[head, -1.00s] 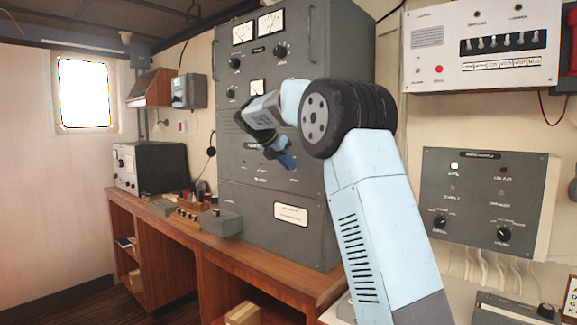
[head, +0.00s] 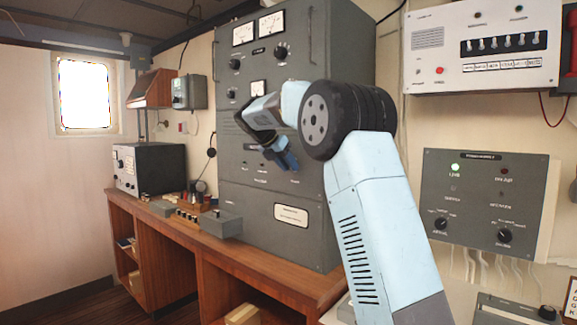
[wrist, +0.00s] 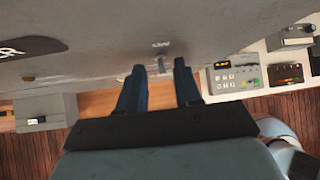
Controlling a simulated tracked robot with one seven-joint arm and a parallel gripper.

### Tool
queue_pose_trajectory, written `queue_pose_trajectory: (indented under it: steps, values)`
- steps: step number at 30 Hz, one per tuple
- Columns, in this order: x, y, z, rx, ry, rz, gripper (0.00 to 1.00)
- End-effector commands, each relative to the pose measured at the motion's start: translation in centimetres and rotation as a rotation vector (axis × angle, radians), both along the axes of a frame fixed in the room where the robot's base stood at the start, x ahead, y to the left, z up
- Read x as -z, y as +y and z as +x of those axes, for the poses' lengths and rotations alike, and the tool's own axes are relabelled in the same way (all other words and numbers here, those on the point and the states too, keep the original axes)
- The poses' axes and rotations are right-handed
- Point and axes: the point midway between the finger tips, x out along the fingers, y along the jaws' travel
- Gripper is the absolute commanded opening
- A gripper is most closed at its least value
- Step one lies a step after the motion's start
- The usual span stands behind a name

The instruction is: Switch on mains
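The tall grey cabinet (head: 245,205) stands on the wooden desk, with meters and knobs above and a row of small controls at mid height. My gripper (head: 287,160) is at that row, and the arm hides part of the panel. In the wrist view, the cabinet face (wrist: 100,65) fills the top. A small pale toggle lever (wrist: 162,63) with a label beside it sits between the fingertips of my gripper (wrist: 159,66). The fingers are apart, with a clear gap. I cannot tell whether either touches the lever.
A grey panel (head: 475,215) with a lit green lamp and a white switch panel (head: 485,45) are on the right wall. A small grey box (head: 221,223) and other gear stand on the wooden desk (head: 265,262). The floor at left is clear.

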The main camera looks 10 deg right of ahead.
Motion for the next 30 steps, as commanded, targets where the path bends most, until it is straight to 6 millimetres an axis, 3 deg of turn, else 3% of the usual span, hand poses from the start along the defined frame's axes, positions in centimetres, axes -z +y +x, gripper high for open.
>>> queue_pose_trajectory:
  steps: [8, 21, 30]
  values:
    - [-1.9, 1.6, -0.7, -0.001, -0.002, 0.001, 0.34]
    - [-8.1, 6.7, -2.9, -0.002, -0.002, 0.001, 0.34]
    - [-10.0, 8.3, -3.6, -0.001, 0.0, 0.0, 0.34]
